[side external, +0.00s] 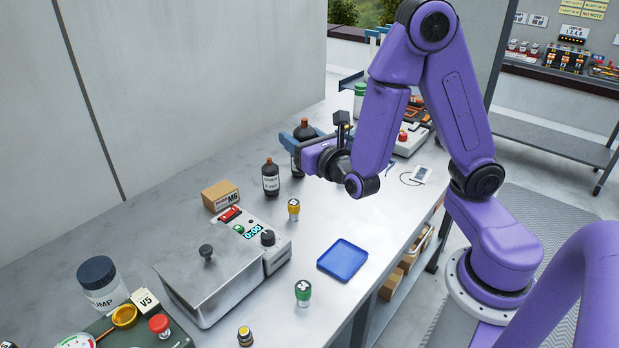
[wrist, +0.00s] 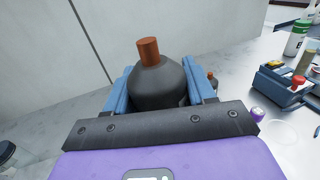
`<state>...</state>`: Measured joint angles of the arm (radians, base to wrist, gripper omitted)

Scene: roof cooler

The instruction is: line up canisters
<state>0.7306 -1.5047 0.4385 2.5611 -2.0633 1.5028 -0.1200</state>
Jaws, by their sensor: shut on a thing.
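My gripper (side external: 300,143) is shut on a dark bottle (side external: 304,131) with a red-brown cap, near the far wall side of the bench. In the wrist view the dark bottle (wrist: 160,82) fills the space between the two blue fingers. It looks upright; I cannot tell whether its base touches the bench. A second dark bottle (side external: 270,179) with a pale label stands upright nearby, closer to the side camera.
A metal box with a display (side external: 212,265) and a cardboard box (side external: 220,195) stand along the wall side. A blue tray (side external: 343,260) lies near the bench's front edge. A dark-lidded jar (side external: 101,283) is at lower left. Bench between the yellow-topped canister and blue tray is clear.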

